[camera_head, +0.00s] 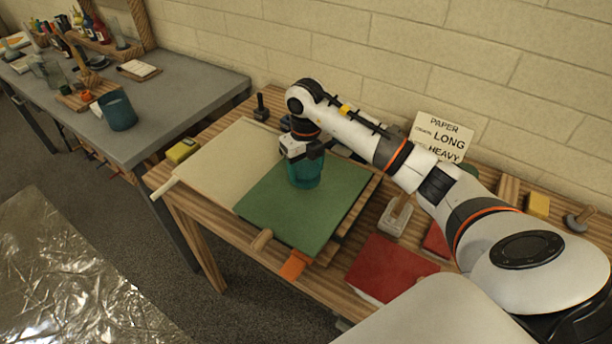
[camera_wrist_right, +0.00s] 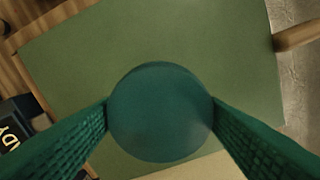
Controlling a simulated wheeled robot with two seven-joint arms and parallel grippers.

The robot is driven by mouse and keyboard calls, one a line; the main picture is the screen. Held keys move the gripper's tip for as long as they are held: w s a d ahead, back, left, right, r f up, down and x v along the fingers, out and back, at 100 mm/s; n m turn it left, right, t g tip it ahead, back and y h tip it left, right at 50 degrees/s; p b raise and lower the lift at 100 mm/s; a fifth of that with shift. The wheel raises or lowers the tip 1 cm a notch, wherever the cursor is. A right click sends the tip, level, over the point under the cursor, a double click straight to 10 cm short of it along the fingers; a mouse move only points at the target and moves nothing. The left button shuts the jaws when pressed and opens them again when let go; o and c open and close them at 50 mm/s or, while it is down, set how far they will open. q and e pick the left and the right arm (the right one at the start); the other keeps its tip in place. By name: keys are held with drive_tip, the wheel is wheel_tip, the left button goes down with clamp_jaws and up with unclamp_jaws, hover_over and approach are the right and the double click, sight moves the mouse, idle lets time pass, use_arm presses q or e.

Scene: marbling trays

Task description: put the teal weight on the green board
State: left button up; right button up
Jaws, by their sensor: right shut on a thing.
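The teal weight (camera_head: 306,172) is a round, cylinder-like block at the upper part of the green board (camera_head: 300,215). My right gripper (camera_head: 304,158) comes from above and is shut on the weight. In the right wrist view the weight (camera_wrist_right: 160,112) sits between the two fingers, with the green board (camera_wrist_right: 130,45) beneath it. I cannot tell for sure whether its underside touches the board. My left gripper is not in view.
A cream sheet (camera_head: 222,160) lies left of the board. A red book (camera_head: 388,268), a paper sign (camera_head: 440,137) and a grey-based tool (camera_head: 396,216) are to the right. A grey table (camera_head: 175,105) with a teal cup (camera_head: 118,110) stands at the left.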

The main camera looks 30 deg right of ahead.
sight(306, 169)
drive_tip(key=shift+f+p, duration=0.45)
drive_tip(key=shift+f, duration=1.45)
drive_tip(key=shift+f, duration=0.2)
drive_tip(key=o, duration=1.6)
